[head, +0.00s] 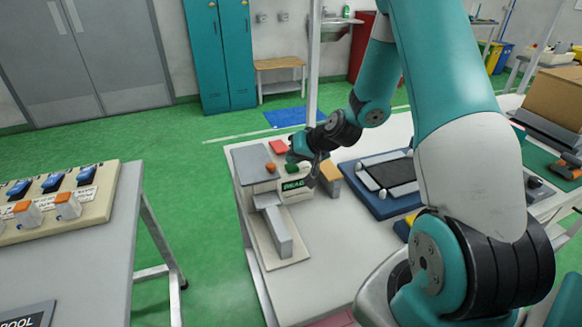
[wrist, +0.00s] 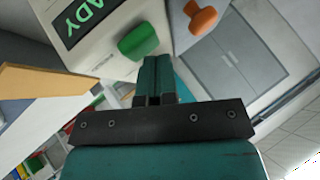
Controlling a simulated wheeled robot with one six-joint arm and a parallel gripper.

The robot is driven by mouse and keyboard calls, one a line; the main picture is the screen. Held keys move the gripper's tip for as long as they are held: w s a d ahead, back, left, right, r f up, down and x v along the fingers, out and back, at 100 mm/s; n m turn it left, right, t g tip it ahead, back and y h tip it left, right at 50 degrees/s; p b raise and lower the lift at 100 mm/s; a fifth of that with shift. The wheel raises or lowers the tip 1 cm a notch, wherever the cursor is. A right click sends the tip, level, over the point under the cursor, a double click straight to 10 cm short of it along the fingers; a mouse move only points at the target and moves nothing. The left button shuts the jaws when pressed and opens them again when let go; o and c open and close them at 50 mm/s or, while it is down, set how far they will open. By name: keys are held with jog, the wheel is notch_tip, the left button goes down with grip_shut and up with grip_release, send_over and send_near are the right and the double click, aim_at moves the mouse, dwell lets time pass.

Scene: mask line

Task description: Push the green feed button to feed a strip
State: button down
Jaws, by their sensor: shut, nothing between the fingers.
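The green feed button (wrist: 138,42) sticks out from the pale machine, beside its lit green display (wrist: 84,20), which reads "ADY" in the wrist view. In the head view the display (head: 293,185) shows "READ", and my gripper hides the button. My gripper (wrist: 149,60) is shut, with its teal fingers together and empty. Its tips overlap the button's lower edge in the wrist view; I cannot tell whether they touch it. In the head view my gripper (head: 296,154) is at the upper part of the machine (head: 250,162).
An orange knob (head: 270,167) is close beside my gripper; it also shows in the wrist view (wrist: 203,18). A red block (head: 278,147) lies behind. A tan box (head: 329,181) and a blue tray (head: 401,207) stand to the right. The front of the table is mostly clear.

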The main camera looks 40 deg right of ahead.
jog(key=shift+f+b, duration=0.3)
jog(key=shift+f, duration=0.05)
jog(key=shift+r, duration=0.1)
dwell(0.5)
jog(key=shift+r+p, duration=0.65)
jog(key=shift+r, duration=0.15)
jog(key=shift+r+p, duration=1.85)
jog(key=shift+r, duration=0.75)
jog(key=shift+f, duration=0.1)
